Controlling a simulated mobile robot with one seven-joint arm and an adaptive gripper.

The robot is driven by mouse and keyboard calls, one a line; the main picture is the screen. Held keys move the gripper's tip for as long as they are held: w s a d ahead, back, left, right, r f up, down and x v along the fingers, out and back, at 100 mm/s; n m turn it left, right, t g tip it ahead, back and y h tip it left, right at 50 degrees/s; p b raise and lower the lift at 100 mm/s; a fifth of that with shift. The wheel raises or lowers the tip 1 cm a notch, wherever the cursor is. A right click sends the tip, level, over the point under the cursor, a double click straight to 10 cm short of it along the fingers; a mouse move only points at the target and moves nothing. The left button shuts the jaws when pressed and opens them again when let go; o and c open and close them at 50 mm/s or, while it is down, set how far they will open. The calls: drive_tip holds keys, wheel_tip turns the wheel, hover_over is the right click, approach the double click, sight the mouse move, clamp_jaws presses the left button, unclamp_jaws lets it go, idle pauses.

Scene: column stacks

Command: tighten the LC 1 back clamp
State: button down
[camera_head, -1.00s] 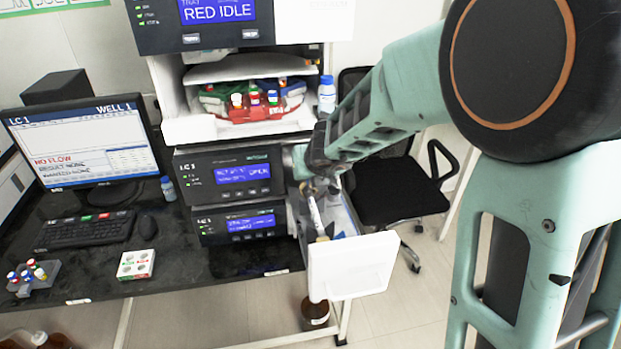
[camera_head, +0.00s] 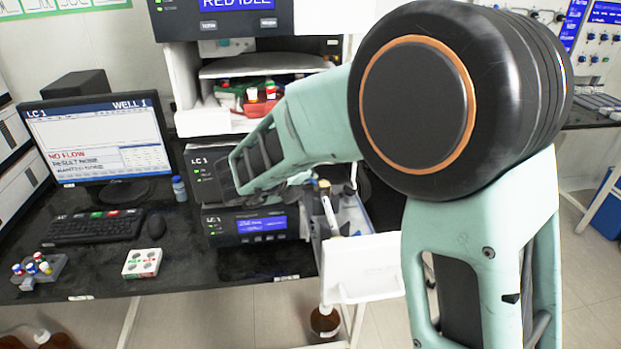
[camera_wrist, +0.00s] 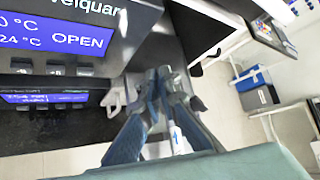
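The LC 1 column oven stands open: its white drawer front (camera_head: 375,262) is pulled out to the right of the LC 1 modules (camera_head: 247,226). A slim pale column (camera_head: 330,213) with a brass-coloured end lies along the drawer; its white body with a blue mark also shows in the wrist view (camera_wrist: 178,139). My gripper (camera_wrist: 158,80) reaches in at the drawer, its two blue-grey fingers converging near the column's far end. Whether the tips touch anything is unclear. The back clamp cannot be made out. In the head view my arm hides much of the oven.
A monitor (camera_head: 100,138) reads NO FLOW. A keyboard (camera_head: 92,228), a four-hole white block (camera_head: 142,263) and a vial rack (camera_head: 38,270) are on the black bench. A brown bottle (camera_head: 324,321) stands below the drawer.

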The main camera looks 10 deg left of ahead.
drive_tip(key=shift+a+f+h, duration=0.1)
drive_tip(key=shift+f+h, duration=0.1)
drive_tip(key=shift+h, duration=0.1)
idle(0.4)
drive_tip(key=c, duration=2.2)
unclamp_jaws()
drive_tip(key=shift+s+r, duration=0.1)
drive_tip(key=v, duration=1.2)
drive_tip(key=shift+s+f, duration=0.1)
drive_tip(key=shift+f, duration=0.1)
